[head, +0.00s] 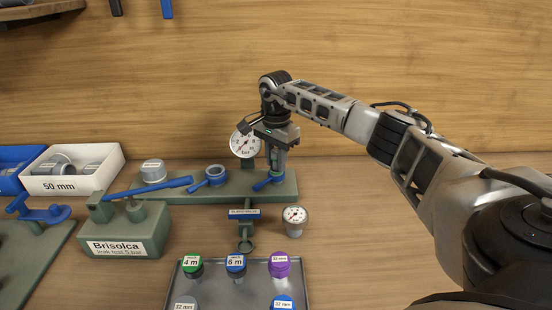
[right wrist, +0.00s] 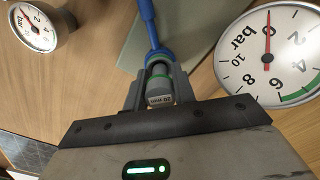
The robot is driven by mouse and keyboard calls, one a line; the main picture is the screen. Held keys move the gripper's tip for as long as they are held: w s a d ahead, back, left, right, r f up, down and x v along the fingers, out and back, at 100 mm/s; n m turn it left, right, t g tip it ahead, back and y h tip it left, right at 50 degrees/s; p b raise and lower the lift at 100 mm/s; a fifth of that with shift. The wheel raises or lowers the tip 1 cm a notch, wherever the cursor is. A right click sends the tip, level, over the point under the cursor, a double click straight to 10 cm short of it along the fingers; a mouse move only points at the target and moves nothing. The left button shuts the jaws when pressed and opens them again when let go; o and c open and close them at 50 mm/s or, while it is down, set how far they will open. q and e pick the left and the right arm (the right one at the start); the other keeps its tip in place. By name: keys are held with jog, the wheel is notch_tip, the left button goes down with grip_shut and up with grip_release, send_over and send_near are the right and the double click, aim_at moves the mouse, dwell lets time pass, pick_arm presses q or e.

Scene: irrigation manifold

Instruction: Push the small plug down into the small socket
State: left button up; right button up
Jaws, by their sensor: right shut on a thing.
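The small plug (right wrist: 159,86) is grey and carries a label that seems to read 20 mm. My right gripper (head: 276,166) is shut on it and points down over the right end of the green manifold (head: 243,184). The small socket (head: 268,183), with a blue collar and lever, is directly below the fingers. In the right wrist view the blue collar (right wrist: 159,55) lies right at the plug's far end. The fingers hide the joint, so I cannot tell how deep the plug sits. My left gripper is not in view.
A pressure gauge (head: 244,145) stands close behind my right gripper. A second gauge (head: 295,217) stands in front. Left are an open blue-ringed socket (head: 215,173), a grey cap (head: 153,171) and the Brisolca block (head: 124,239). A tray (head: 207,299) of labelled caps lies at the front.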

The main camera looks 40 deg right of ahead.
jog(key=shift+s+f, duration=0.1)
jog(key=shift+f, duration=0.3)
